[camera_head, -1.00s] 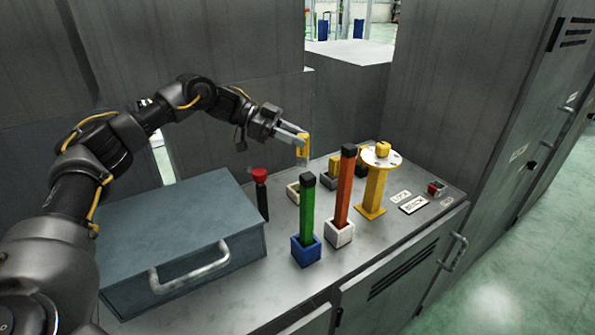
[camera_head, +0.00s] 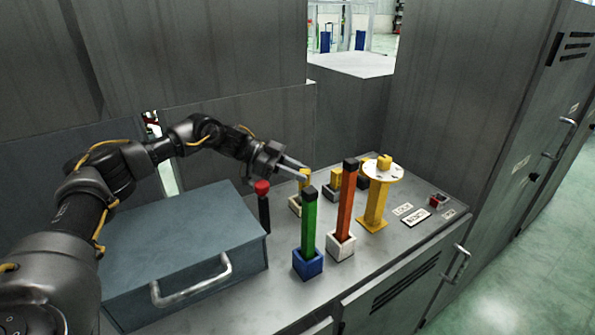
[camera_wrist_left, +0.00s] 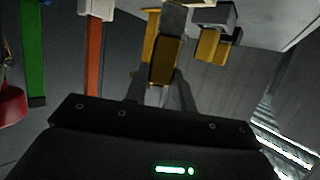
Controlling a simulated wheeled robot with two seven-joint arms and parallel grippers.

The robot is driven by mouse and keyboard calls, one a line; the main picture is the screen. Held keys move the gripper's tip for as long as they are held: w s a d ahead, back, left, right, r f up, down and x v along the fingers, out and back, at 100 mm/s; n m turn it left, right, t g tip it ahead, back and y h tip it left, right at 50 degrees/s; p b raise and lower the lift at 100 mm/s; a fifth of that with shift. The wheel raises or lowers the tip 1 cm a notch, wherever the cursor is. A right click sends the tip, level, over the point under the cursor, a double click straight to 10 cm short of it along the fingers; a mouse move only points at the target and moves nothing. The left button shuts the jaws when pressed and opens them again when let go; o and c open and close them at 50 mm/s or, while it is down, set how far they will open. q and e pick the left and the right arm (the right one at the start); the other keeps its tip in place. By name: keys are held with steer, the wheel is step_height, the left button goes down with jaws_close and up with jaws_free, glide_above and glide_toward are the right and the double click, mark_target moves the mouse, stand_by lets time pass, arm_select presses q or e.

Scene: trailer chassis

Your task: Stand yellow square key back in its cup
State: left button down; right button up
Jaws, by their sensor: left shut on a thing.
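The yellow square key (camera_head: 305,180) is held upright between the fingers of my left gripper (camera_head: 303,172), which is shut on it. In the left wrist view the key (camera_wrist_left: 163,62) shows between the two fingers. The green bar partly hides this cup and the key's lower end, so I cannot tell whether the key's tip is inside the cup. My right gripper is out of view.
A green bar (camera_head: 309,225) in a blue cup and an orange bar (camera_head: 346,200) in a white cup stand in front. A yellow stand (camera_head: 375,205) with a round plate is to the right. A red-topped post (camera_head: 263,190) and blue-grey case (camera_head: 180,225) are left.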

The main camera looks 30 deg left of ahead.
arm_select(q)
steer(key=shift+f, duration=0.55)
steer(key=c, duration=1.2)
jaws_free()
steer(key=shift+o, duration=0.2)
steer(key=shift+r, duration=0.15)
steer(key=r+b+v, duration=0.1)
steer(key=v, duration=0.7)
steer(key=shift+d, duration=0.2)
steer(key=shift+w+f, duration=0.1)
steer(key=shift+f, duration=0.05)
